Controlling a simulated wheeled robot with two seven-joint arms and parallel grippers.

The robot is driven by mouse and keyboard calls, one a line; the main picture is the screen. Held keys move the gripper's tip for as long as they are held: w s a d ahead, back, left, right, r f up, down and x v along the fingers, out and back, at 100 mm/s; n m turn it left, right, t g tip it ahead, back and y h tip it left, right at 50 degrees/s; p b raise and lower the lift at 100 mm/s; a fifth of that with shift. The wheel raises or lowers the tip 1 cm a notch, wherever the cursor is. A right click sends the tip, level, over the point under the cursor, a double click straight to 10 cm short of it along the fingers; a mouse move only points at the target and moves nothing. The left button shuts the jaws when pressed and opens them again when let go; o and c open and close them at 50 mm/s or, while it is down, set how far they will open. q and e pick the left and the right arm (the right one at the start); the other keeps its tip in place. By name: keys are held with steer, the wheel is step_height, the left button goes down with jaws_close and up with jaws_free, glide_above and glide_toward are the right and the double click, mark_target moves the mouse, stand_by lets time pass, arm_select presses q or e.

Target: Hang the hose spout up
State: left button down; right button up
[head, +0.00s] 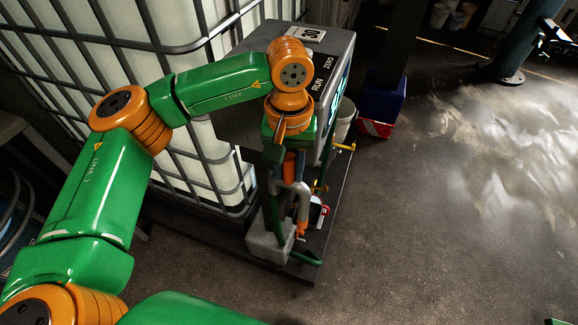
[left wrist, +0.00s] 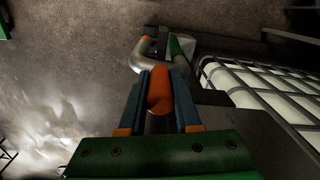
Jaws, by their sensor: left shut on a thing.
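My left gripper (head: 289,163) points down beside the grey dispenser column (head: 330,75). It is shut on the orange grip of the hose spout (head: 298,188). In the left wrist view the orange grip sits between the two blue-grey fingers (left wrist: 158,95), and the spout's grey bent pipe (left wrist: 146,56) reaches past the fingertips. A green hose (head: 276,215) runs down below the spout toward the base. The arm and gripper hide part of the column's front, and I cannot tell whether the spout touches any holder. My right gripper is not in view.
A large white caged tank (head: 105,70) stands left of and behind the column. A pale container (head: 266,243) stands on the dark base below the spout. A white bucket (head: 344,118) and a blue-red box (head: 381,108) are to the right.

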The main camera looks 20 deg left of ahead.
mark_target(289, 158)
arm_select(q)
steer(key=shift+f, duration=0.15)
steer(key=c, duration=0.5)
jaws_free()
steer(key=shift+s, duration=0.1)
step_height(289, 158, up, 7)
steer(key=shift+r+b, duration=0.1)
steer(key=shift+b, duration=0.35)
